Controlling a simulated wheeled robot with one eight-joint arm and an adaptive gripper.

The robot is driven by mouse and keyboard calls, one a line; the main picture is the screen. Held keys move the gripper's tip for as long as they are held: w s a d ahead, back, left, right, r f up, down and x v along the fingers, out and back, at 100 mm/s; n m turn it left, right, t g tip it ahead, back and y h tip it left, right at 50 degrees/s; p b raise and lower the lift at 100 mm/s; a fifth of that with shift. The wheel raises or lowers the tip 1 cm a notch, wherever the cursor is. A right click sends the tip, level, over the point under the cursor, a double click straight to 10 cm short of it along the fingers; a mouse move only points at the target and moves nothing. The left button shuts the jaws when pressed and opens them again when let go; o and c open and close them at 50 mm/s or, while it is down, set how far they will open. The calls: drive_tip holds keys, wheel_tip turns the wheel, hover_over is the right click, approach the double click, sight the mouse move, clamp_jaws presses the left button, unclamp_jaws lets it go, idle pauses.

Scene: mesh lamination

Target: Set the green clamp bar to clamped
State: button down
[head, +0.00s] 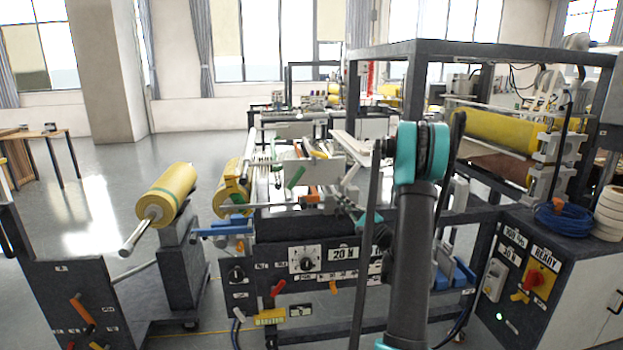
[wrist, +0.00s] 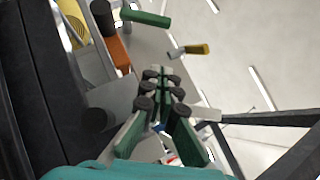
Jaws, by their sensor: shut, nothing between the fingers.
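The green clamp bar (head: 295,177) shows in the head view as a short, tilted green handle on the machine, beside a pale plate. In the wrist view a green bar (wrist: 146,18), likely the same one, lies near the top, slanting slightly down to the right. My gripper (wrist: 160,76) is in the middle of the wrist view, its dark-padded fingers together with nothing between them. It is apart from the green bar, which lies beyond the fingertips. In the head view my arm hides part of the machine, and the gripper is hard to make out.
An orange part (wrist: 117,50) lies beside the green bar, with a yellow-tipped lever (wrist: 196,49) to its right. A dark frame (head: 480,46) with a yellow roller (head: 495,130) is at the right. Open floor lies far left.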

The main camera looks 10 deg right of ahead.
drive_tip(key=x, duration=0.4)
drive_tip(key=s+x, duration=0.1)
drive_tip(key=x, duration=0.3)
drive_tip(key=a+x, duration=0.1)
drive_tip(key=x, duration=0.2)
drive_tip(key=shift+w+a+r, duration=0.1)
drive_tip(key=shift+a+r, duration=0.25)
drive_tip(key=shift+r, duration=0.1)
drive_tip(key=shift+a+r, duration=0.45)
drive_tip(key=shift+a, duration=0.15)
